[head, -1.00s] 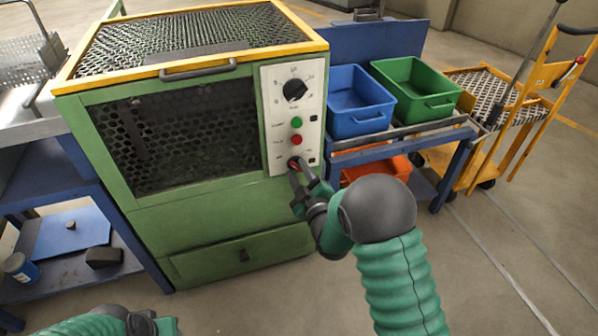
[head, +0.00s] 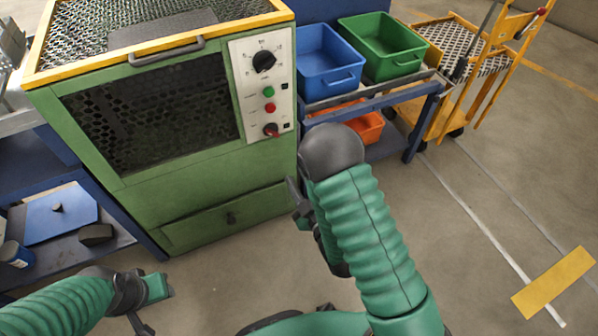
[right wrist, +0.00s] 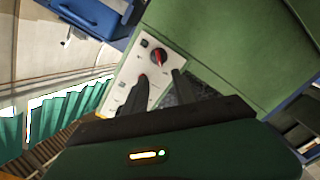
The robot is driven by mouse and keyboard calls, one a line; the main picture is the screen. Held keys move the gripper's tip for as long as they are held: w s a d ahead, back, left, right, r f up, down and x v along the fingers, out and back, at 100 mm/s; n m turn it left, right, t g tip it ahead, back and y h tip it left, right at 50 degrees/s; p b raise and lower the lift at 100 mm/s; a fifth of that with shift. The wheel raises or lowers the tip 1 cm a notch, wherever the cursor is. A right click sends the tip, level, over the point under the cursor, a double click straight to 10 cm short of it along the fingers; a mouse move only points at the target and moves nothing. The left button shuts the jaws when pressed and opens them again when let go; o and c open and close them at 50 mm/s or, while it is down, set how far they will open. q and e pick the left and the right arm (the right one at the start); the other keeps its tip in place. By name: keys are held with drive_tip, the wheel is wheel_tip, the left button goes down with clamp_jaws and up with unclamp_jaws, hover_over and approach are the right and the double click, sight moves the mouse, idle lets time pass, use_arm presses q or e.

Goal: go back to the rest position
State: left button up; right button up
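The green furnace (head: 190,190) has a white control panel (head: 240,72) with a large black dial (head: 263,61), a green button (head: 268,91), a red button (head: 270,107) and a red-and-black knob (head: 271,130). My right gripper (head: 297,203) is below the panel, in front of the drawer, apart from the knob. In the right wrist view its two dark fingers (right wrist: 162,82) stand apart with nothing between them, and the knob (right wrist: 158,57) shows beyond them. My left gripper (head: 155,303) is low at the left, above the floor; its finger gap is unclear.
A blue bin (head: 328,65) and a green bin (head: 382,48) stand on a blue cart (head: 375,100), with an orange bin (head: 366,127) below. A yellow trolley (head: 470,60) is behind. A blue bench (head: 40,165) adjoins the furnace at left.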

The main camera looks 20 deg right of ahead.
use_arm(q)
drive_tip(key=shift+r, duration=0.6)
use_arm(e)
drive_tip(key=shift+s, duration=0.5)
